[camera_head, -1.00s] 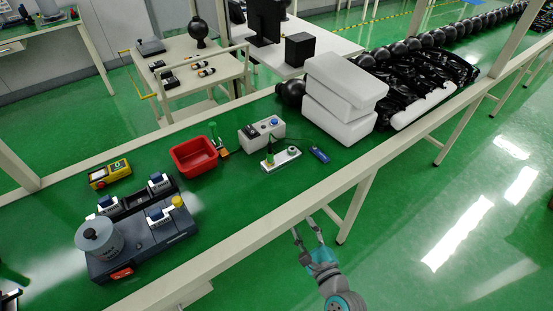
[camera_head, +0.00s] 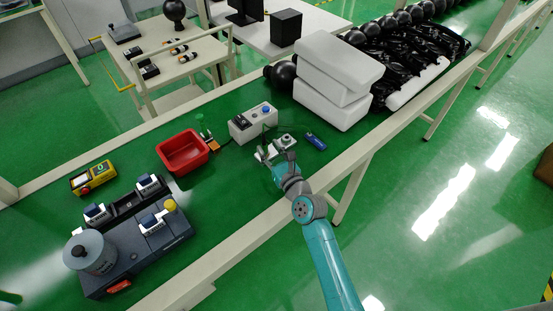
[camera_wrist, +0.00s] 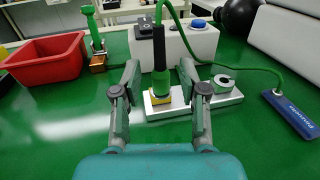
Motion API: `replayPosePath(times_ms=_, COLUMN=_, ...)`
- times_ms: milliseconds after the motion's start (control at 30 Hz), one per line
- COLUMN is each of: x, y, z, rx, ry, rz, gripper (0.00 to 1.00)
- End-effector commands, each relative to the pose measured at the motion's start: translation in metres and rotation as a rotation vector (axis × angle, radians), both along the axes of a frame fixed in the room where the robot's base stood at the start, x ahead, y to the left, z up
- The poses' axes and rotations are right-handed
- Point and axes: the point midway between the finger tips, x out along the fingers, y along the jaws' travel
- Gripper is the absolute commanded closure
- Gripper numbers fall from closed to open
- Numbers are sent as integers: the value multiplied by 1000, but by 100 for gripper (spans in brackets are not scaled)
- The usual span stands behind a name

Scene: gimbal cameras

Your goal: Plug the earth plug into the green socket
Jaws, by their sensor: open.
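The earth plug (camera_wrist: 161,82), a green body with a black upper part, stands upright on a light metal plate (camera_wrist: 214,101). A green cable (camera_wrist: 222,61) arches from its top to a blue block (camera_wrist: 292,114). My gripper (camera_wrist: 159,70) is open, its fingers left and right of the plug in the wrist view; no contact is clear. In the head view my gripper (camera_head: 281,163) is at the plate's near edge, partly covering it. A round grey-green ring (camera_wrist: 223,81) on the plate's right may be the green socket; I cannot tell for certain.
A grey box (camera_wrist: 196,42) with a blue knob stands behind the plate. A red bin (camera_wrist: 45,62) and a green upright piece on a copper-coloured base (camera_wrist: 97,61) are to its left. White blocks (camera_head: 335,78) stand to the right. Bare green tabletop lies in front.

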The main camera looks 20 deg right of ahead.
Motion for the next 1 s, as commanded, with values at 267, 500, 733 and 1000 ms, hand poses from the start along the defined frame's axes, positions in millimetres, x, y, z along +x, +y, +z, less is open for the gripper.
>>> replayPosePath(times_ms=267, x=33, y=4, z=0, rx=-1, ry=-1, rz=0, gripper=57)
replayPosePath(times_ms=500, x=40, y=5, z=0, rx=-2, ry=0, rz=-1, gripper=57)
replayPosePath(times_ms=733, x=40, y=5, z=0, rx=-1, ry=0, rz=-1, gripper=67)
replayPosePath(times_ms=1000, x=40, y=5, z=0, rx=-1, ry=0, rz=-1, gripper=90)
